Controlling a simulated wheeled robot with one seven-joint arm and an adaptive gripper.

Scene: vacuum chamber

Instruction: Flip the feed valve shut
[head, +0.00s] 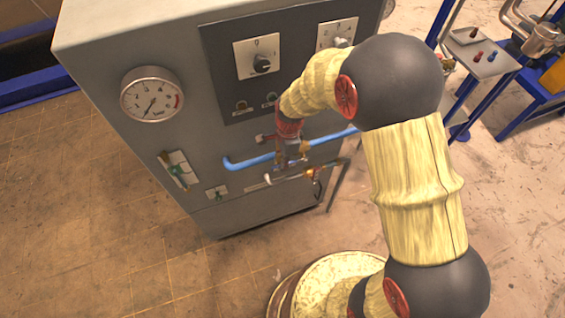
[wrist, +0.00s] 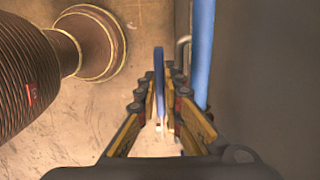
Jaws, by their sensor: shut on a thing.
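My gripper (head: 291,158) is at the front of the grey cabinet, by the blue pipe (head: 250,161). In the wrist view its fingers (wrist: 159,118) close around a thin blue lever (wrist: 158,70), seen nearly edge-on, which I take to be the feed valve's handle. The blue pipe also shows in the wrist view (wrist: 204,45), to the right of the lever. The valve body is mostly hidden behind my gripper, so the lever's exact angle to the pipe is hard to tell.
A blue-framed stand (head: 480,95) is at the right. Floor at the left is clear.

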